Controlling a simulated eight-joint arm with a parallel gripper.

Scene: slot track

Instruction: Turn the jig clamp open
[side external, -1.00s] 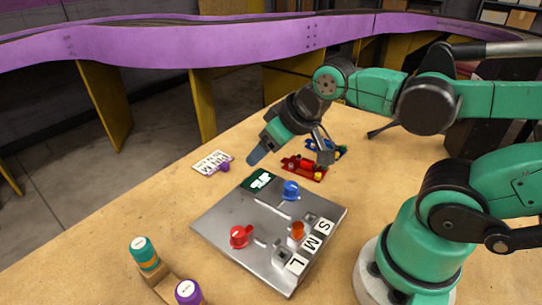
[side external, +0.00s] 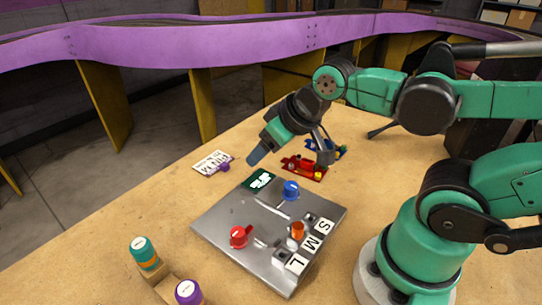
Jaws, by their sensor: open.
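The jig is a grey metal plate (side external: 262,222) lying on the wooden table. On it stand a red knob-like clamp (side external: 238,237) with a short lever near the left side and a blue one (side external: 290,190) near the back. I cannot tell from the picture which is the jig clamp or whether either is turned open. My gripper (side external: 290,155) hangs above and behind the plate's back edge. Its fingers are spread wide apart, with nothing between them. It touches neither clamp.
An orange peg (side external: 297,230) stands by the plate's S, M and L labels (side external: 311,243). Behind the plate are a red fixture (side external: 304,168), blue parts and a lettered card (side external: 211,161). Teal (side external: 144,250) and purple (side external: 188,292) capped pieces stand front left. The left table area is clear.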

